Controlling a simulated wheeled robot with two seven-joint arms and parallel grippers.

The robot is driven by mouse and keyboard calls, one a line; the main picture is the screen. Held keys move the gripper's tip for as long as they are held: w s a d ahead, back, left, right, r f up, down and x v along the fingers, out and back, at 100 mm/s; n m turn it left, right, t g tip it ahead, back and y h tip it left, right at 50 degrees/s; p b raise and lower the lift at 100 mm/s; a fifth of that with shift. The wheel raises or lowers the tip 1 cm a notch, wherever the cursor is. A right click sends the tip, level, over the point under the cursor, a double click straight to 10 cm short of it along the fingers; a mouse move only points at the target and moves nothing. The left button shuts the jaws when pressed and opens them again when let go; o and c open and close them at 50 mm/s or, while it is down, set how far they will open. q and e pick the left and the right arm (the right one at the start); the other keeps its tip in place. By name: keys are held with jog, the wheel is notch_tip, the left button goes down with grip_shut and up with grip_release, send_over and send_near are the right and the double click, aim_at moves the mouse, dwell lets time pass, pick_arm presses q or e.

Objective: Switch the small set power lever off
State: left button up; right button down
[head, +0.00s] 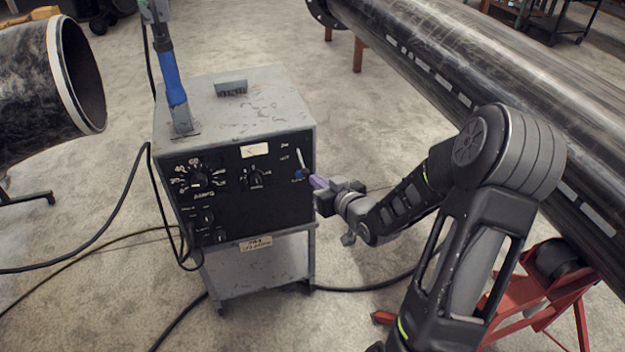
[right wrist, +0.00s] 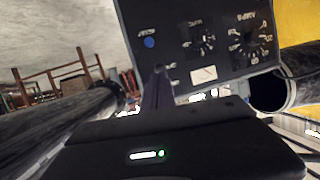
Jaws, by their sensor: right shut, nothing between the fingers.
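The small grey power set (head: 235,150) stands on a wheeled cart, its black front panel facing me. The power lever (head: 301,158) is a thin pale stick near the panel's upper right, pointing up and slightly left. A blue round part (head: 298,174) sits just below it; the right wrist view shows this part (right wrist: 149,42) with the panel upside down. My right gripper (head: 319,182) is shut and empty, its purplish fingertips just right of the blue part, near the panel's right edge. In the right wrist view, the fingers (right wrist: 158,90) hide most of the lever area. I cannot tell whether they touch anything. My left gripper is not in view.
A large dial (head: 196,178) and a smaller knob (head: 256,178) are on the panel. A blue-handled tool (head: 172,80) stands on top of the set. A long black pipe (head: 470,90) lies right, on a red stand (head: 530,290). Cables cross the floor at left.

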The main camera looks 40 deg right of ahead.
aim_at(307, 173)
jog(key=shift+x, duration=1.7)
jog(key=t+b, duration=0.1)
jog(key=b, duration=0.3)
jog(key=f+b, duration=0.1)
jog(key=b, duration=0.2)
jog(key=shift+w+f+t+b, duration=0.25)
jog(key=shift+w+t+b, duration=0.05)
jog(key=shift+t+b, duration=0.1)
